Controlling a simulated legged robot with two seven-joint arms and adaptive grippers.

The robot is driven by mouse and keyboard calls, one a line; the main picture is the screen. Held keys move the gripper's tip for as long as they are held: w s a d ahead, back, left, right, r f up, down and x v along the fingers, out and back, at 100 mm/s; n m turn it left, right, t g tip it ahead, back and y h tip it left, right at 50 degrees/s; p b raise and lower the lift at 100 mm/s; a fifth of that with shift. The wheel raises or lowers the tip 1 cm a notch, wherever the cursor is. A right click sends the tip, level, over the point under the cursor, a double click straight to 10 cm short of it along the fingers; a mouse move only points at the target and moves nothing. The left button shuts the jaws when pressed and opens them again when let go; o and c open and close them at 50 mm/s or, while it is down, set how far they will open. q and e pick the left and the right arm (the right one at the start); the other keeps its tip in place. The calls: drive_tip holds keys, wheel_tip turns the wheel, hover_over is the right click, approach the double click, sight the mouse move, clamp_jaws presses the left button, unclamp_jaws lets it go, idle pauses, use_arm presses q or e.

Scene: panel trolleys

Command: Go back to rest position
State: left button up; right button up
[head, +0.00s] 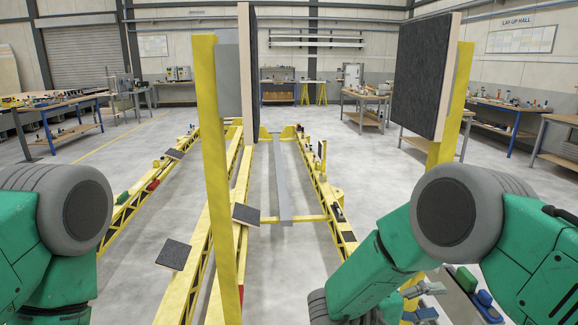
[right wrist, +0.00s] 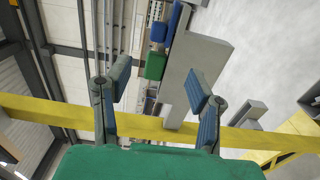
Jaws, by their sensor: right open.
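My right gripper (head: 432,301) shows low on the right in the head view, beyond my green right arm, close to a yellow beam and a grey ledge. In the right wrist view, its two blue-padded fingers (right wrist: 160,84) are spread apart with nothing between them. A yellow bar (right wrist: 60,117) crosses behind the fingers, and a grey plate (right wrist: 195,65) stands behind and between them. I cannot tell whether the fingers touch either one. My left arm shows at the left edge of the head view, but its gripper is out of view.
Yellow trolley posts (head: 212,180) stand close in front, with dark panels (head: 424,75) at the upper right and top middle. Long yellow rails run away along the floor. Green and blue blocks (head: 466,279) sit by the right gripper.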

drive_tip(key=w+d+f+n+t+y+b, duration=0.1)
drive_tip(key=d+f+t+y+b, duration=0.2)
drive_tip(key=f, duration=0.4)
drive_tip(key=d+f+n+t+y+b, duration=0.1)
drive_tip(key=f+t+y, duration=0.3)
drive_tip(key=f+t, duration=0.25)
drive_tip(key=s+a+f+g+y+b, duration=0.1)
drive_tip(key=s+f+g+y+b, duration=0.15)
drive_tip(key=s+f+y, duration=0.55)
drive_tip(key=s+a+f+m+g+y+b, duration=0.1)
drive_tip(key=s+f+g, duration=0.2)
drive_tip(key=s, duration=0.8)
drive_tip(key=s+a+f+m+g+y+b, duration=0.1)
drive_tip(key=s+f+g, duration=0.3)
drive_tip(key=s, duration=0.8)
drive_tip(key=shift+s+a+f+g+y+b, duration=0.3)
drive_tip(key=shift+f+y+b, duration=0.25)
drive_tip(key=shift+f, duration=0.3)
